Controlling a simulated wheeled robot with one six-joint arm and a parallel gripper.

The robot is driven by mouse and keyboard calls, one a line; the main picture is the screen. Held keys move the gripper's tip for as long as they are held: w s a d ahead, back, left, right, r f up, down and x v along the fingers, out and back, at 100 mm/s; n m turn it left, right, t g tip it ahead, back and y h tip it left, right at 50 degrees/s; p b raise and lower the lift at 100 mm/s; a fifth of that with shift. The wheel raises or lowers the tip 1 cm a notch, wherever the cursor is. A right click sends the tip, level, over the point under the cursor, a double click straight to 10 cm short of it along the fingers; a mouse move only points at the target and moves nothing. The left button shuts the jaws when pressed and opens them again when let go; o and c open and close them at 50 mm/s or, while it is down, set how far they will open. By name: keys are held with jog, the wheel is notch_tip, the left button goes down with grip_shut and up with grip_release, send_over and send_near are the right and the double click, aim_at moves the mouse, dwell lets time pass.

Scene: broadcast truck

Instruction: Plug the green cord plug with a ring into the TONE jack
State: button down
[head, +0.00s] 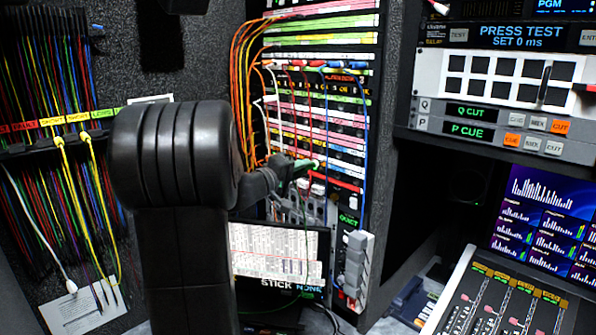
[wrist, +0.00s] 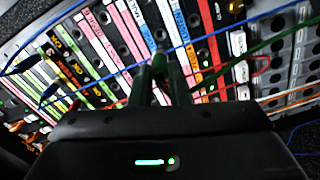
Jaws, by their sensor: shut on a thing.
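The green cord plug (wrist: 158,67) is between the two fingers of my gripper (wrist: 161,82) in the wrist view, close in front of the patch panel. Its green cord (wrist: 268,43) runs off to the upper right. In the head view my gripper (head: 308,165) reaches to the lower rows of the patch panel (head: 322,110), with a bit of green at its tip.
Orange, red, white and blue cords (head: 364,130) hang across the panel. A blue cord (wrist: 205,42) crosses near the plug in the wrist view. Many cords hang on a rack (head: 50,140) at the left. A monitor (head: 545,215) and consoles stand at the right.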

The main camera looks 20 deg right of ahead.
aim_at(318, 162)
jog(key=shift+x, duration=2.45)
jog(key=shift+x, duration=2.1)
jog(key=c, duration=1.3)
grip_release()
jog(key=b+v, duration=0.2)
jog(key=v, duration=1.2)
jog(key=shift+w+d, duration=0.1)
jog(key=shift+d, duration=0.05)
